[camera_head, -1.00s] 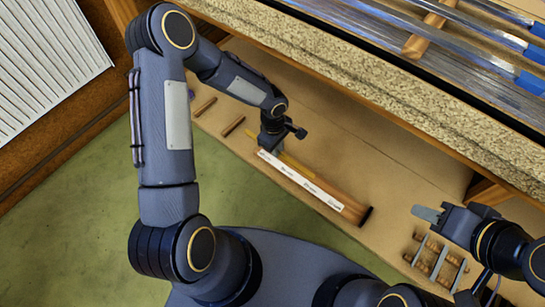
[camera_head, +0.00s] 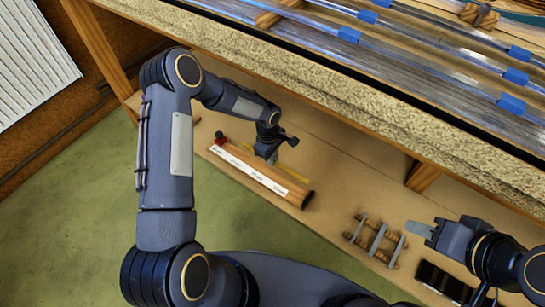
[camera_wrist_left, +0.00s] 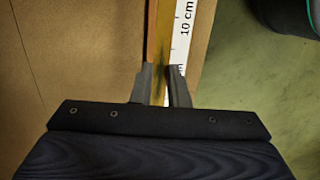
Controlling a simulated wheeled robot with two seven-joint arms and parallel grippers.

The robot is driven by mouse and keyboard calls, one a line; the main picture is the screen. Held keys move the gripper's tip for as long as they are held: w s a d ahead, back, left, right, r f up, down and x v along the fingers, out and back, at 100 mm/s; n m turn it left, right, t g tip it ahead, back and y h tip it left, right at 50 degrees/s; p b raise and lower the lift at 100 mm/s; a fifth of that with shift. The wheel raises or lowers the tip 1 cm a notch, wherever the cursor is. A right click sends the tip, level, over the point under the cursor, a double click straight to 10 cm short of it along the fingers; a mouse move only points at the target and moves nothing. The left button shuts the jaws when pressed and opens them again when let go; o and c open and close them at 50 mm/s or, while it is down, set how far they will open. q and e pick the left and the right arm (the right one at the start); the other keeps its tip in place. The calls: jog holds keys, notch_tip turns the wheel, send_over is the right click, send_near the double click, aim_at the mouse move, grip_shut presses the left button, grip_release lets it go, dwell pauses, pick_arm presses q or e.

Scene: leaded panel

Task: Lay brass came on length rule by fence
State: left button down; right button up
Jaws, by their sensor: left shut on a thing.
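The length rule (camera_head: 248,172) is a wooden piece with a white scale, lying on the low shelf. It has a dark cap at its right end and a red knob (camera_head: 220,137) at its left end. My left gripper (camera_head: 267,153) is at its far side, right of its middle, shut on the thin yellow brass came (camera_head: 292,173). In the left wrist view the came (camera_wrist_left: 160,85) runs between the fingers, alongside the white scale (camera_wrist_left: 183,35). I cannot tell whether it touches the rule or the fence. My right gripper (camera_head: 420,229) is at the right; its jaw gap is not visible.
A small rack with grey bars (camera_head: 377,238) stands on the shelf, left of my right gripper. A dark flat tray (camera_head: 443,281) lies near it. The speckled bench top (camera_head: 300,75) overhangs the shelf and carries strips with blue clips. Green floor (camera_head: 80,200) is clear at left.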

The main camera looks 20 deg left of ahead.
aim_at(273, 175)
pick_arm(q)
notch_tip(273, 175, down, 8)
jog(key=b, duration=0.7)
jog(key=shift+f, duration=0.2)
jog(key=shift+f, duration=0.3)
dwell(0.4)
jog(key=c, duration=1.3)
grip_release()
jog(key=shift+r, duration=0.1)
jog(key=r+p, duration=0.1)
jog(key=r, duration=0.1)
jog(key=r+p, duration=0.1)
jog(key=r, duration=0.2)
jog(key=a+r, duration=0.1)
jog(key=r, duration=0.1)
jog(key=shift+w+r+p, duration=0.15)
jog(key=shift+r+p, duration=0.15)
jog(key=shift+p, duration=0.1)
